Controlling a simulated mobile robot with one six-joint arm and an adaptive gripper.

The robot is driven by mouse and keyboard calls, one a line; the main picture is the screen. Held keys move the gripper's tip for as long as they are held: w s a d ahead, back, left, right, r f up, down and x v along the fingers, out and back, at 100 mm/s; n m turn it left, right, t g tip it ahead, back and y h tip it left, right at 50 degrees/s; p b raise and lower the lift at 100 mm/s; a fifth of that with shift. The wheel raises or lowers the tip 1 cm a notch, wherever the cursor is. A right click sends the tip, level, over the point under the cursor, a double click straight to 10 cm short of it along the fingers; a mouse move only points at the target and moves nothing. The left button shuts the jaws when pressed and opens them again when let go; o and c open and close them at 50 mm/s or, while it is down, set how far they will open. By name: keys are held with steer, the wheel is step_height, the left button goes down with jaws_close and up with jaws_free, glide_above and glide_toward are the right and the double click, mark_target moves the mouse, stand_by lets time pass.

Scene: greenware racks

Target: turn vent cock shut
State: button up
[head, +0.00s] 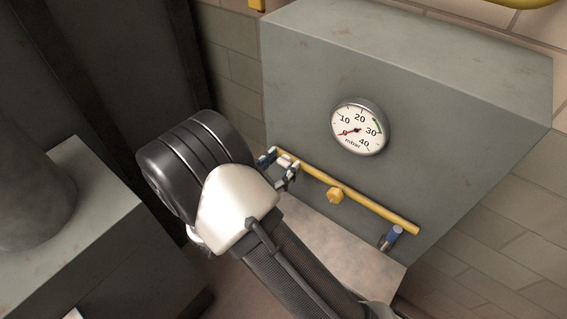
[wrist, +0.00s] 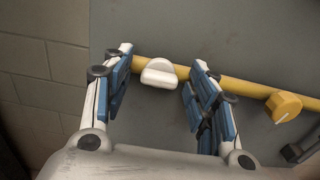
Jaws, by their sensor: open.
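A yellow pipe (head: 372,208) runs along the front of a grey cabinet. In the wrist view the pipe (wrist: 240,87) carries a white cock handle (wrist: 159,73) and, to its right, a yellow knob (wrist: 284,106). The yellow knob also shows in the head view (head: 335,195). No label shows which is the vent cock. My gripper (head: 279,166) is open at the pipe's left end. In the wrist view my gripper (wrist: 163,62) has its blue-padded fingers on either side of the white handle, with gaps and no visible grip. The handle is mostly hidden in the head view.
A round mbar gauge (head: 360,127) is on the cabinet (head: 450,130) above the pipe; its needle points near 0. A blue-topped fitting (head: 391,237) is below the pipe's right end. A ledge (head: 345,240) lies beneath. A grey block (head: 75,235) stands at left.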

steer(key=shift+x, duration=0.8)
steer(key=shift+c, duration=0.4)
steer(key=c, duration=1)
